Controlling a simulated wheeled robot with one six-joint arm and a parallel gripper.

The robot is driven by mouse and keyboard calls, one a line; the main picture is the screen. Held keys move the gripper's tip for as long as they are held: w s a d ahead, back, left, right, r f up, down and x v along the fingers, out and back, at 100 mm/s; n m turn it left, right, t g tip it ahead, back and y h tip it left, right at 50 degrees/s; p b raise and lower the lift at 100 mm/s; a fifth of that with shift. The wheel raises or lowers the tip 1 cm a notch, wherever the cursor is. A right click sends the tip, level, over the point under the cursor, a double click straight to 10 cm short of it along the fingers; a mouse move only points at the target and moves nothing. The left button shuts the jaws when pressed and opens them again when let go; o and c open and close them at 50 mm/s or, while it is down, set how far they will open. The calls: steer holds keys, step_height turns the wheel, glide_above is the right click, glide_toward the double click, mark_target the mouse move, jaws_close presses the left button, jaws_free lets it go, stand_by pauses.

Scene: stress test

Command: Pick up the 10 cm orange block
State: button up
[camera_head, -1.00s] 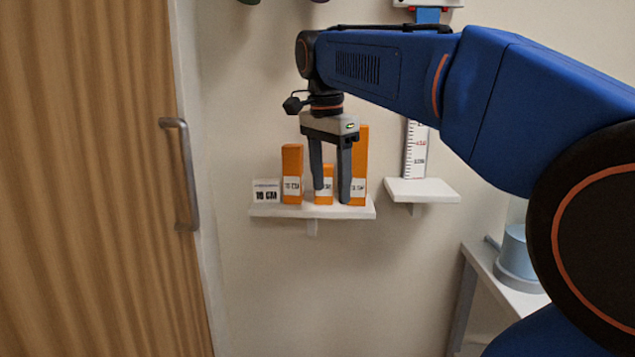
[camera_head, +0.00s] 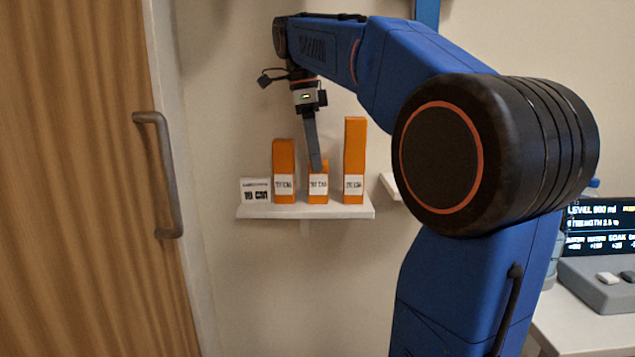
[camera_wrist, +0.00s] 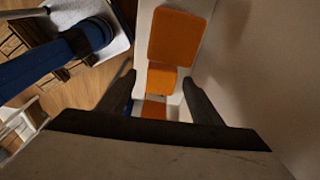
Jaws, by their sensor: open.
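Three orange blocks of different heights stand upright on a small white wall shelf (camera_head: 340,212), each with a white label too blurred to read surely: a medium one (camera_head: 284,160) at left, a short one (camera_head: 318,197) in the middle, a tall one (camera_head: 354,145) at right. My gripper (camera_head: 316,168) points down over the short block, its fingers lined up edge-on and overlapping that block's top. In the wrist view the open fingers (camera_wrist: 160,80) lie either side of the middle block's top (camera_wrist: 162,81); contact cannot be told.
A white card (camera_head: 255,191) reading about "10 CM" stands at the shelf's left end. A wooden door with a metal handle (camera_head: 165,175) is at left. A second shelf (camera_head: 389,185) is partly hidden by my arm. A bench with a screen device (camera_head: 600,230) is at right.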

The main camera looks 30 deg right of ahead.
mark_target(318, 177)
steer(key=shift+s+d+f, duration=0.1)
steer(key=shift+d+f, duration=0.1)
steer(key=shift+f, duration=1.35)
steer(key=shift+d+f, duration=0.2)
steer(key=shift+f, duration=1.35)
steer(key=shift+c, duration=0.6)
steer(key=c, duration=1.1)
steer(key=shift+c, duration=0.2)
steer(key=shift+r, duration=0.15)
